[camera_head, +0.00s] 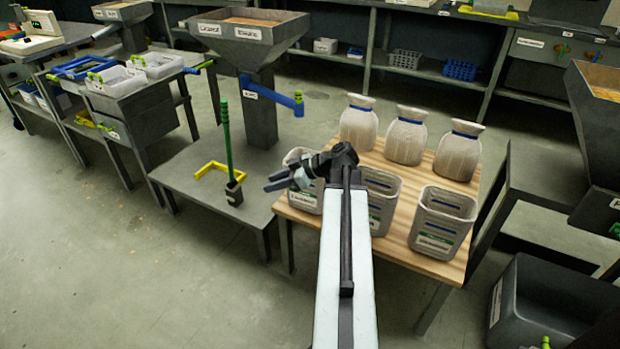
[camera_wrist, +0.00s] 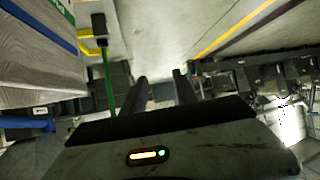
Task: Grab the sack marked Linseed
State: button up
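Three pale sacks with blue bands stand upright in a row at the back of the wooden table: the left sack (camera_head: 359,124), the middle sack (camera_head: 405,138) and the right sack (camera_head: 458,155). I cannot read a Linseed mark on any of them. My gripper (camera_head: 276,181) is in front of the left bin, at the table's left side, with its fingers pointing left, away from the sacks. In the wrist view, my gripper (camera_wrist: 161,78) has its two dark fingers apart with nothing between them.
Three pale bins stand along the front of the wooden table (camera_head: 433,266): left bin (camera_head: 300,198), middle bin (camera_head: 379,220) and right bin (camera_head: 439,232). The left bin is partly hidden by my gripper. A green post (camera_head: 227,140) and yellow bracket (camera_head: 216,169) stand left, near a hopper machine (camera_head: 262,108).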

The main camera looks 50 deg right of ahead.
jog(key=s+d+r+m+t+h+p, duration=0.1)
jog(key=s+d+r+m+t+h, duration=0.15)
jog(key=s+d, duration=1.05)
jog(key=shift+m+g+h, duration=0.25)
jog(key=shift+m+g, duration=0.1)
jog(key=shift+g, duration=0.1)
jog(key=b+x, duration=0.1)
jog(key=x, duration=0.2)
jog(key=d+b+x, duration=0.1)
jog(key=b+x, duration=0.1)
jog(key=shift+w, duration=0.6)
jog(key=shift+w+a, duration=0.1)
jog(key=shift+w, duration=0.2)
jog(key=b+x, duration=0.2)
jog(key=x, duration=0.4)
jog(key=shift+r+b, duration=0.1)
jog(key=shift+b, duration=0.2)
grip_shut()
